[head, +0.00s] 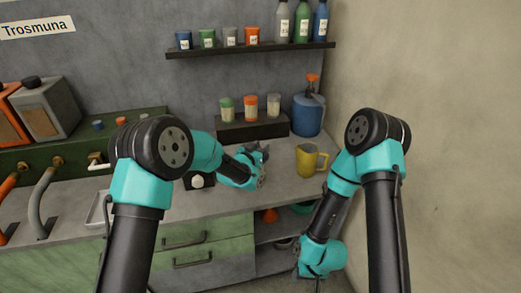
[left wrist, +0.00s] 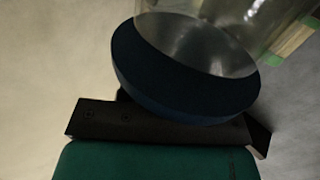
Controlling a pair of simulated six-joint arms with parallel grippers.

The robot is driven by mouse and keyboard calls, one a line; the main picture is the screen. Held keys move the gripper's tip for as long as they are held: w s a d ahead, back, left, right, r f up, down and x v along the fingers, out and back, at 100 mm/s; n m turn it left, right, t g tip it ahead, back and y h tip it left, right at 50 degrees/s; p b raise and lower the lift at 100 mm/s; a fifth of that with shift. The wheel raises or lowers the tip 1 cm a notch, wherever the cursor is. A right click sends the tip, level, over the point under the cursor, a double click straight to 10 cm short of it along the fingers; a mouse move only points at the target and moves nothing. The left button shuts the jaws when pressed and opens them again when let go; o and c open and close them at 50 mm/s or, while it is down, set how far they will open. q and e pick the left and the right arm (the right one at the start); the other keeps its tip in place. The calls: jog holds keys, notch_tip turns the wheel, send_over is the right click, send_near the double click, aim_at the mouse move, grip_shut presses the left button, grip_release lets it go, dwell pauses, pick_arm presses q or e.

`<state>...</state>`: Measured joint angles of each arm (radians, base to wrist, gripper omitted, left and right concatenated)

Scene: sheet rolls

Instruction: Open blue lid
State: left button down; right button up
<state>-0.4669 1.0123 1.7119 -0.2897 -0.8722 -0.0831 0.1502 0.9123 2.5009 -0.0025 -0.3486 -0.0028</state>
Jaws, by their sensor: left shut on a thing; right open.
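The dark blue lid (left wrist: 180,75) shows large in the left wrist view, on the end of a clear, see-through jar (left wrist: 200,30). My left gripper is shut on the blue lid; its dark finger (left wrist: 160,125) lies against the lid's edge. In the head view my left gripper (head: 258,153) is over the counter, left of the yellow mug, and the held jar is hard to make out there. My right gripper (head: 318,283) hangs low in front of the counter, empty as far as I can see, its fingers mostly out of sight.
A yellow mug (head: 311,160) and a blue pump container (head: 308,114) stand on the counter (head: 285,180). Jars with green (head: 227,109), orange (head: 250,107) and grey (head: 273,106) lids stand on a dark block behind. A wall shelf (head: 250,49) holds tubs and bottles.

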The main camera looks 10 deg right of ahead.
pick_arm(q)
jog(key=shift+w+r+n+g+y, duration=0.6)
jog(key=shift+w+r+n+g, duration=0.1)
jog(key=shift+r+n+g, duration=0.3)
jog(key=shift+w+r+n+g+y, duration=0.4)
jog(key=shift+w+n+g, duration=0.3)
jog(key=shift+g, duration=0.2)
jog(key=c, duration=0.8)
grip_release()
jog(key=shift+a, duration=0.1)
jog(key=v, duration=1.7)
jog(key=shift+a+r, duration=0.1)
jog(key=shift+a, duration=0.05)
